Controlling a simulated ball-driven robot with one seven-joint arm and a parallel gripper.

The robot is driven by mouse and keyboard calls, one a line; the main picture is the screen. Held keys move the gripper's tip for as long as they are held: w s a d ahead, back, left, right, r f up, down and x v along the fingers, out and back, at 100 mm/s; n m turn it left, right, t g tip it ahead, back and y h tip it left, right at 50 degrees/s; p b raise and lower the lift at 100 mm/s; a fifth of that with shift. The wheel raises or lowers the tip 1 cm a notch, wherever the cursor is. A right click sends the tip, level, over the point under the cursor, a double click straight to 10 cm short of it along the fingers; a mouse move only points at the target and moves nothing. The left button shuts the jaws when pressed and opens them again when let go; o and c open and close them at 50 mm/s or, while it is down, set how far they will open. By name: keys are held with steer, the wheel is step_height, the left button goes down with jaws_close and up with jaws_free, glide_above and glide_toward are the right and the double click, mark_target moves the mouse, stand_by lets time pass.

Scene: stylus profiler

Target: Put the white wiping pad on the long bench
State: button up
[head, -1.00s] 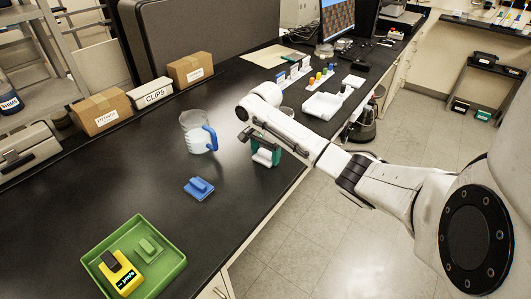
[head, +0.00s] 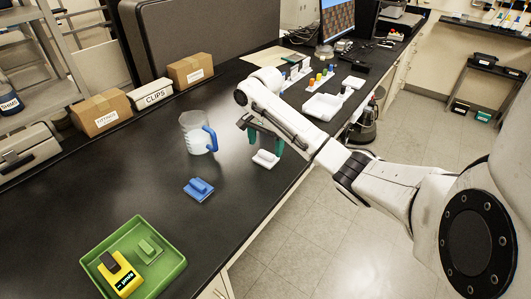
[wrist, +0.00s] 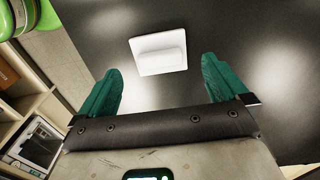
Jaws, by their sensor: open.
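The white wiping pad (head: 265,159) lies flat on the black top of the long bench (head: 225,235), near its front edge. It also shows in the wrist view (wrist: 158,52), ahead of and between the green fingertips, touching neither. My gripper (head: 263,140) is open and empty, just behind and above the pad in the head view. Its two green fingers stand wide apart in the wrist view (wrist: 161,80).
A blue pad (head: 198,189) and a clear jug with a blue handle (head: 197,133) are left of the white pad. A green tray (head: 168,273) with a yellow device and a green pad is at the near end. Boxes line the back.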

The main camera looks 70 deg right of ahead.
mark_target(266, 153)
step_height(266, 153, up, 7)
steer(key=p, duration=0.2)
steer(key=shift+r, duration=0.15)
